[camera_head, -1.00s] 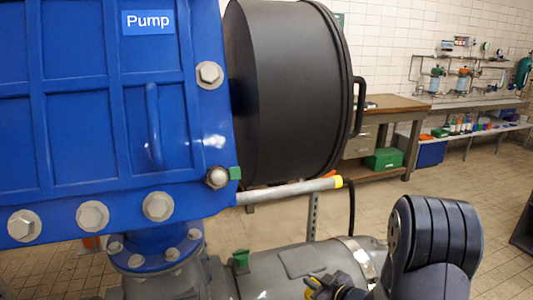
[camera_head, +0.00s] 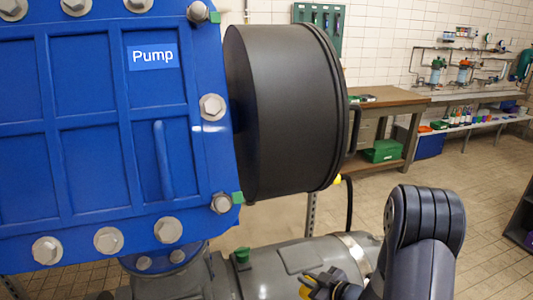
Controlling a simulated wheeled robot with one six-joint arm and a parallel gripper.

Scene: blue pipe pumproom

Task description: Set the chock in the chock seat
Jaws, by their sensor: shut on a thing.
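My gripper (camera_head: 314,283) shows only in part at the lower edge of the picture, in front of the grey motor. It is shut on a small yellow piece (camera_head: 307,291) that looks like the chock. The picture's bottom edge cuts off part of it, so its full shape does not show. I cannot make out the chock seat for certain. A small green block (camera_head: 241,256) stands on the grey casing, to the left of my gripper and apart from it.
A blue pump housing (camera_head: 95,160) with large bolts fills the left. A black drum (camera_head: 285,110) juts out from it, above my gripper. A yellow tip (camera_head: 338,180) shows under the drum. A wooden workbench (camera_head: 398,98) stands behind. Tiled floor at right is open.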

